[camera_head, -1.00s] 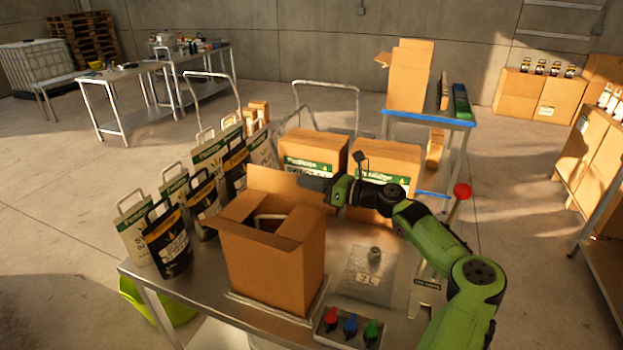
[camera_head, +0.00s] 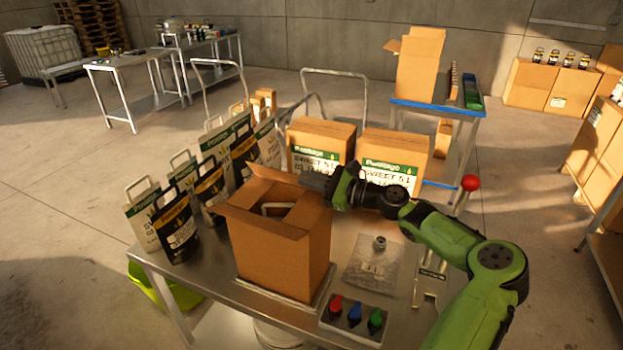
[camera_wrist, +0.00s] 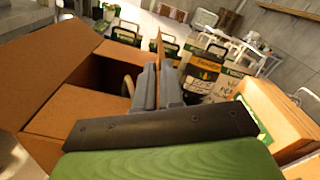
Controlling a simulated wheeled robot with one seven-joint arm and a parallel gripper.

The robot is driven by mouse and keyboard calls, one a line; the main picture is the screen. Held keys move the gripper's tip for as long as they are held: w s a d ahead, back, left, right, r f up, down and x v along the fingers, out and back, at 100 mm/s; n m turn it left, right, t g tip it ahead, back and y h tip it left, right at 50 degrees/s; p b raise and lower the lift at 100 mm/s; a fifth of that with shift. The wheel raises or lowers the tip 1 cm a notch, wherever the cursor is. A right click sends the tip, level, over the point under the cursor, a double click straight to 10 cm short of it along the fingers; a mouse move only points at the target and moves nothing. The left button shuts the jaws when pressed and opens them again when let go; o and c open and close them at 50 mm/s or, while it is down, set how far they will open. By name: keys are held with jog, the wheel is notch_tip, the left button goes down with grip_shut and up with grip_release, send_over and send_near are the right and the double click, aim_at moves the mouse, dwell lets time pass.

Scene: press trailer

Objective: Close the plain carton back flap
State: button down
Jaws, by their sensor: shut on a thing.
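The open plain carton (camera_head: 278,250) stands on the metal table. Its back flap (camera_head: 275,178) is raised at the far side of the opening. A handle of something inside shows through the opening. My gripper (camera_head: 312,182) is at the right end of the back flap. In the wrist view my gripper (camera_wrist: 159,68) is shut on the flap, whose thin edge (camera_wrist: 159,46) rises between the fingers. There the carton's dark inside lies left of the fingers, with another wide flap (camera_wrist: 45,65) standing open. My gripper partly hides the back flap's lower part.
Paper bags (camera_head: 175,215) stand close left of the carton. Two labelled cartons (camera_head: 392,160) stand behind my gripper. A button box (camera_head: 352,314) and a clear packet (camera_head: 374,264) lie on the table to the right.

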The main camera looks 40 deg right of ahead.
jog(key=shift+a, duration=0.1)
dwell(0.4)
jog(key=c, duration=1.3)
grip_release()
jog(key=shift+c, duration=0.2)
jog(key=v, duration=1.5)
jog(key=shift+s+d, duration=0.25)
jog(key=shift+s, duration=0.1)
jog(key=shift+f, duration=0.1)
